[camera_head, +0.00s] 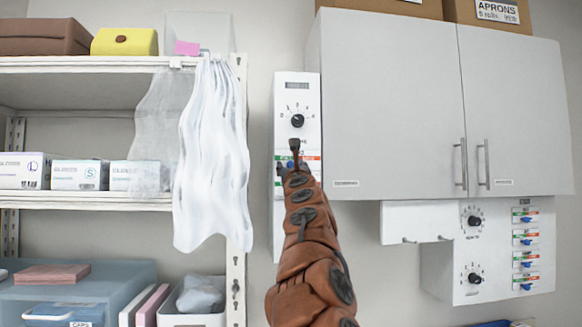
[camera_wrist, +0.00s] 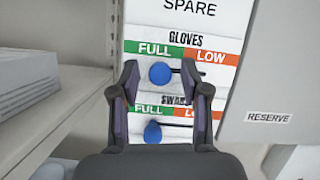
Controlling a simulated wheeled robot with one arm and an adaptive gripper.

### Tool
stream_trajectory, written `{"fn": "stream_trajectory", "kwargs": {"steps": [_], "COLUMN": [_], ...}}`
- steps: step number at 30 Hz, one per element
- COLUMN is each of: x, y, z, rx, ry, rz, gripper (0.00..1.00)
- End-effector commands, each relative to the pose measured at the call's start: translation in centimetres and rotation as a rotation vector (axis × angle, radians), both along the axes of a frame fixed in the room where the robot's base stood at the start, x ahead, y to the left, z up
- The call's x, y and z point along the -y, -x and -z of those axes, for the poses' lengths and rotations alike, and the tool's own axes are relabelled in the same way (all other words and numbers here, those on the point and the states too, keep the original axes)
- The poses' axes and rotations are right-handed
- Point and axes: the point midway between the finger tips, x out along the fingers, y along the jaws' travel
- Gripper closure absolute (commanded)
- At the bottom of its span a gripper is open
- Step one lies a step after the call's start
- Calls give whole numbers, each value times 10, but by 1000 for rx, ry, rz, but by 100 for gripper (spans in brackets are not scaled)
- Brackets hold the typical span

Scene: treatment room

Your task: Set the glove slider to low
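The glove slider's blue knob (camera_wrist: 160,74) is under the GLOVES label (camera_wrist: 185,39) in the wrist view, at the left end of its dark slot, below the green FULL field (camera_wrist: 154,50). The orange LOW field (camera_wrist: 211,56) is to its right. My gripper (camera_wrist: 168,80) is open, with one fingertip left of the knob and the other to the right over the slot. Both look apart from the knob; contact with the panel cannot be told. In the head view my gripper (camera_head: 294,160) covers much of the slider area on the narrow white panel (camera_head: 297,88).
A second slider with a blue knob (camera_wrist: 153,132) is just below, labelled as swabs. A cabinet (camera_head: 390,100) stands close right of the panel. A shelf with a hanging white sheet (camera_head: 214,160) is close on the left. A dial (camera_head: 297,121) is above.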

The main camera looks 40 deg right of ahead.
Motion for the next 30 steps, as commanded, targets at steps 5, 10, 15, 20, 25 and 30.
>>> {"fn": "stream_trajectory", "kwargs": {"steps": [5,10,15,20,25,30], "x": [0,0,0,0,0,13], "y": [0,0,0,0,1,11], "z": [0,0,0,0,0,0], "rx": [0,0,0,0,0,4], "ry": [0,0,0,0,0,-2], "rz": [0,0,0,1,1,2], "gripper": [76,93,100,100,100,100]}}
